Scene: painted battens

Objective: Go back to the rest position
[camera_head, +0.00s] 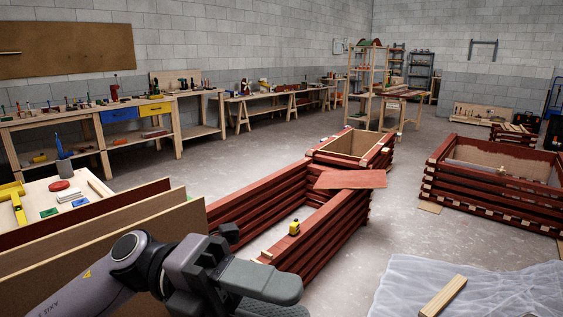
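My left arm comes in from the lower left, and its grey gripper (283,293) is in front of the long dark red batten frame (258,193). The gripper is seen from above and behind, and no object shows in it. Its lower part is cut off by the bottom edge, so I cannot tell how far apart its fingers are. My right gripper is out of view.
A small yellow and black item (294,228) sits by the frame. Boards (92,235) and a worktop (97,186) are at left. Another red batten frame (490,197) stands at right. A wood block (443,296) lies on translucent sheeting (400,285). Grey floor between is clear.

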